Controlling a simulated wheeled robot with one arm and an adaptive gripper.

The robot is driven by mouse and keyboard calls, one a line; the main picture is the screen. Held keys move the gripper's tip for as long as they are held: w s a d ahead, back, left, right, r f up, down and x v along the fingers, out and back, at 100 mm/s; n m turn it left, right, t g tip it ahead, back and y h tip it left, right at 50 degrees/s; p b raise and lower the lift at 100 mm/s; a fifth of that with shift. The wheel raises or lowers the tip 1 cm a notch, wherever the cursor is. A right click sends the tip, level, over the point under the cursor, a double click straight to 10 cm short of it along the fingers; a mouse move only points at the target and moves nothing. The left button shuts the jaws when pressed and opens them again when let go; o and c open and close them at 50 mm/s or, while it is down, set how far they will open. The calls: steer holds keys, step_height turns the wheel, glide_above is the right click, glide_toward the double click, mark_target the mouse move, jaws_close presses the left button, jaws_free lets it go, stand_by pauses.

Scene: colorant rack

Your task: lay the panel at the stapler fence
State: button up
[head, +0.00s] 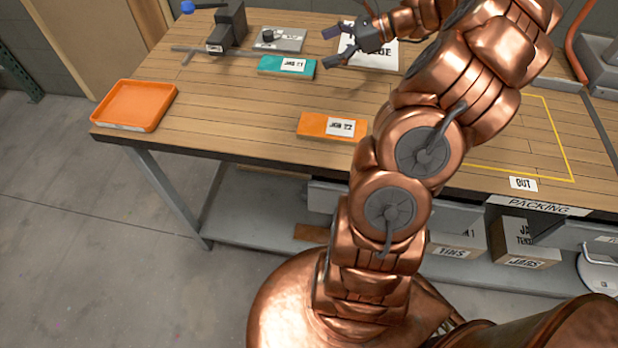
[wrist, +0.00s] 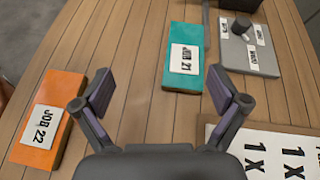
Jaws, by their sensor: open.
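Two flat labelled panels lie on the wooden bench. The teal one (head: 268,70), marked JOB 21 in the wrist view (wrist: 185,34), lies near the right end of a thin grey bar (head: 210,51), which looks like the fence. The orange one (head: 312,124), marked JOB 22 in the wrist view (wrist: 73,84), lies nearer the front edge. A dark stapler-like device (head: 232,24) with a blue knob stands by the bar. My gripper (head: 336,47) is open and empty above the bench; in the wrist view (wrist: 160,90) its fingers point between the two panels.
A grey plate (head: 291,42) with a black knob lies behind the teal panel. A white printed sheet (head: 388,57) lies behind my gripper. An orange tray (head: 134,106) sits at the bench's left corner. Bench between tray and orange panel is clear. A yellow outline (head: 562,150) marks the right.

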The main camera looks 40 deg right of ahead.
steer(key=s+a+n+g+h, duration=0.1)
steer(key=s+a+n+g, duration=0.25)
steer(key=a, duration=0.55)
steer(key=s+a+r+n+g, duration=0.1)
steer(key=s+a+n+g, duration=0.1)
steer(key=a+n, duration=0.45)
steer(key=s+a+n+g+h, duration=0.1)
steer(key=s+a+n+g, duration=0.2)
steer(key=a, duration=0.8)
steer(key=s+a+f+n+g+h, duration=0.1)
steer(key=s+f+n+h, duration=0.1)
steer(key=s+n, duration=0.4)
steer(key=s+f+n+h, duration=0.2)
steer(key=s+n+h, duration=0.3)
steer(key=s, duration=0.9)
steer(key=shift+a+f+n+g+h, duration=0.15)
steer(key=shift+a+n+g+h, duration=0.2)
steer(key=shift+n, duration=0.25)
steer(key=shift+s, duration=0.1)
